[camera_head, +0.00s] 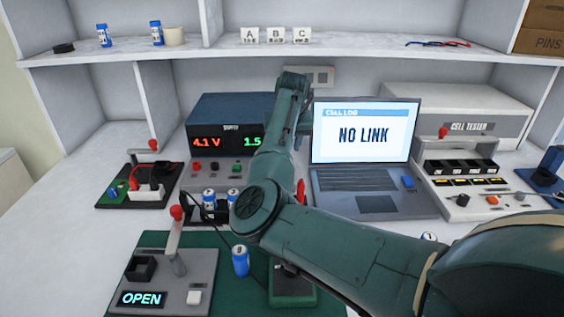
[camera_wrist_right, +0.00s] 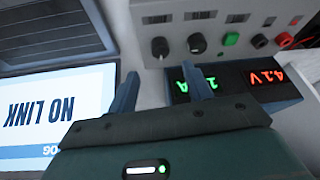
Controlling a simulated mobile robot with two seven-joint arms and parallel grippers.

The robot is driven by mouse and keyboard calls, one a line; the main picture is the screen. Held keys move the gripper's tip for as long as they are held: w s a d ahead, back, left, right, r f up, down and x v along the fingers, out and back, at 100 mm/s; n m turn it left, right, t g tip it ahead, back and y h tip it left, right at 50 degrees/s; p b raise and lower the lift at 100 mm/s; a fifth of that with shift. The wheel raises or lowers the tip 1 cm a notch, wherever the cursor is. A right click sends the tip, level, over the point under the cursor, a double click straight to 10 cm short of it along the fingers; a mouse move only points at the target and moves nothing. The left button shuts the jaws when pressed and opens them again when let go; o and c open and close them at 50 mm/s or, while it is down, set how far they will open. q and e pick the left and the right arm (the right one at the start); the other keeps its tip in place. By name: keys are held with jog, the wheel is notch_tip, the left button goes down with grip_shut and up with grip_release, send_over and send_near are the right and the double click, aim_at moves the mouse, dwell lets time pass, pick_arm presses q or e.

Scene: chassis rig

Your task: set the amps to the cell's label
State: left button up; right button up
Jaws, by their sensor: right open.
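The power supply (camera_head: 230,125) stands behind my right arm. It reads 4.1 V in red and a green number starting 1.5, partly covered by the arm. In the right wrist view it is upside down, with two black knobs (camera_wrist_right: 197,43) (camera_wrist_right: 160,47) and a green button (camera_wrist_right: 231,39). My right gripper (camera_wrist_right: 160,70) is open and empty, its fingertips close to the knobs; contact cannot be told. Its fingers are hidden in the head view. A blue cell (camera_head: 240,261) stands on the green mat (camera_head: 220,244); its label is too small to read. My left gripper is not in view.
A laptop (camera_head: 365,145) reads NO LINK. A lever fixture (camera_head: 199,266) reading OPEN is at front left. Two blue cells (camera_head: 208,199) (camera_head: 232,197) stand in a holder. A cell tester (camera_head: 462,180) is at right. A shelf (camera_head: 350,50) crosses the back.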

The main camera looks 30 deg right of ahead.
jog(key=b+x, duration=0.1)
jog(key=x, duration=0.5)
jog(key=shift+w+f, duration=0.1)
jog(key=shift+f, duration=0.25)
jog(key=shift+w+d+f, duration=0.1)
jog(key=shift+w+f, duration=0.2)
jog(key=shift+f, duration=0.25)
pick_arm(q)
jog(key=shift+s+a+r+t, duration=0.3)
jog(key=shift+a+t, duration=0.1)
pick_arm(e)
jog(key=shift+f, duration=0.1)
jog(key=c, duration=1)
jog(key=shift+o, duration=0.2)
pick_arm(q)
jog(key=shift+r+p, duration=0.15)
jog(key=shift+p, duration=0.15)
